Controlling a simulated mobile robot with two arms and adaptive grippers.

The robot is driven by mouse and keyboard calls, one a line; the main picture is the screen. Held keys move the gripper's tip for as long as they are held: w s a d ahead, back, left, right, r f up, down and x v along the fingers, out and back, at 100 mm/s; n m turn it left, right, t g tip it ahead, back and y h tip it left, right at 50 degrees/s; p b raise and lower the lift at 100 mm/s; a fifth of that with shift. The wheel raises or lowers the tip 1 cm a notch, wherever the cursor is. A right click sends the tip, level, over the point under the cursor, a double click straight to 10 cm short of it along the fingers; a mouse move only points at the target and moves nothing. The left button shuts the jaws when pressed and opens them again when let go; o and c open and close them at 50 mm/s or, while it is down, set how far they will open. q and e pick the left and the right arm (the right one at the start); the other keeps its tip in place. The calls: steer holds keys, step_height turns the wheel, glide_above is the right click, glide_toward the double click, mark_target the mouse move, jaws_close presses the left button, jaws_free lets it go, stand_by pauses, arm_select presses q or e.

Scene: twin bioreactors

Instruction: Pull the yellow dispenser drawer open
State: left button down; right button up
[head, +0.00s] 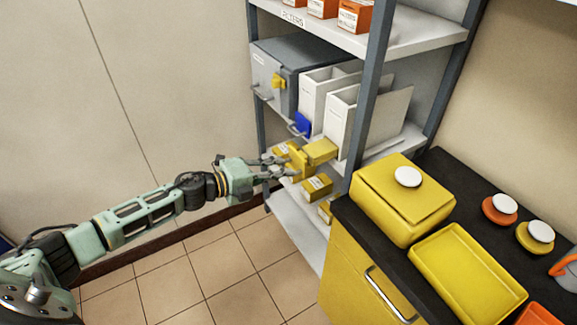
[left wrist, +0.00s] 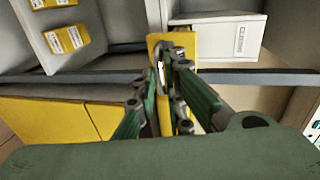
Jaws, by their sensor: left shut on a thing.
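The yellow dispenser drawer (head: 298,161) is at the lower front of the right-hand white dispenser (head: 343,120) on the middle shelf. Its front stands out from the housing, with a yellow block-shaped part (head: 320,150) behind it. My left gripper (head: 284,167) reaches in from the left and is shut on the drawer's handle. In the left wrist view the fingers (left wrist: 170,72) close around the pale handle bar (left wrist: 162,78), in front of the yellow drawer front (left wrist: 174,42). The fingers partly hide the handle. My right gripper is not in view.
A second white dispenser with a blue drawer (head: 300,125) stands beside it, near a grey cabinet (head: 280,75). Yellow boxes (head: 317,187) sit on the shelf below. A grey rack post (head: 368,90) and a yellow counter (head: 350,275) stand to the right. The floor in front is clear.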

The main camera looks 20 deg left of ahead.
arm_select(q)
steer(key=shift+s+a+f, duration=0.15)
steer(key=shift+s, duration=0.15)
steer(key=c, duration=1.9)
jaws_free()
steer(key=shift+w, duration=0.1)
steer(key=shift+o, duration=0.2)
steer(key=v, duration=1.2)
